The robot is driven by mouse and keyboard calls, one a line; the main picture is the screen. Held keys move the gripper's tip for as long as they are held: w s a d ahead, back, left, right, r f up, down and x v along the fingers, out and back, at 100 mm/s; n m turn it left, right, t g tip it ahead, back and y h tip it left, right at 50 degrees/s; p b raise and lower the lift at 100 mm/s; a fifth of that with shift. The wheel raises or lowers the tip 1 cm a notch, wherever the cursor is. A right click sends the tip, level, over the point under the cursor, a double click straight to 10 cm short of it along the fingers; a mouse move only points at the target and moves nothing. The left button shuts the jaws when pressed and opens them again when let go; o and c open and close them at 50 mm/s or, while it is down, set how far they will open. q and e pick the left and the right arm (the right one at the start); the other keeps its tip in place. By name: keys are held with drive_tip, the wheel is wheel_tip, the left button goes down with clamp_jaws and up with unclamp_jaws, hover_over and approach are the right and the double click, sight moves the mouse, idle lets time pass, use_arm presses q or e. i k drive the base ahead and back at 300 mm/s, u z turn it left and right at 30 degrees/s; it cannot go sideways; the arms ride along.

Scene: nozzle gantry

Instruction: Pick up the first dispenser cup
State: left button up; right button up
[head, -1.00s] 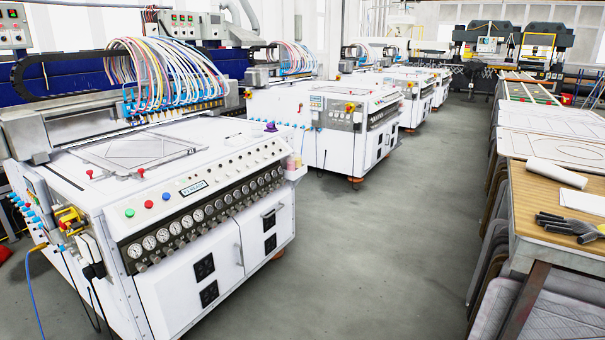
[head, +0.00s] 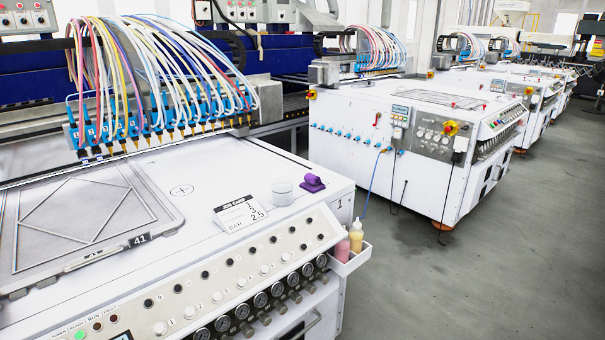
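Neither of my grippers is in view. No object here is clearly marked as the first dispenser cup. Two small capped bottles stand upright in a white side tray (head: 347,264) at the near machine's right corner. One is a pink bottle (head: 342,251) and the other is a cream bottle (head: 356,237). A low, round whitish container (head: 281,190) sits on the machine's white top, with a purple object (head: 312,184) to its right. A row of blue nozzles (head: 160,118) with coloured hoses hangs over the back of the machine top.
The near machine's white top (head: 190,205) carries a framed plate (head: 85,222) and a printed card (head: 239,213). Its front has knobs and gauges. A second white machine (head: 375,165) stands behind to the right. Grey floor (head: 480,270) is clear at the right.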

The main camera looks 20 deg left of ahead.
sight(282, 188)
drive_tip(key=z, duration=0.85)
drive_tip(key=i, duration=2.1)
drive_tip(key=u, duration=2.05)
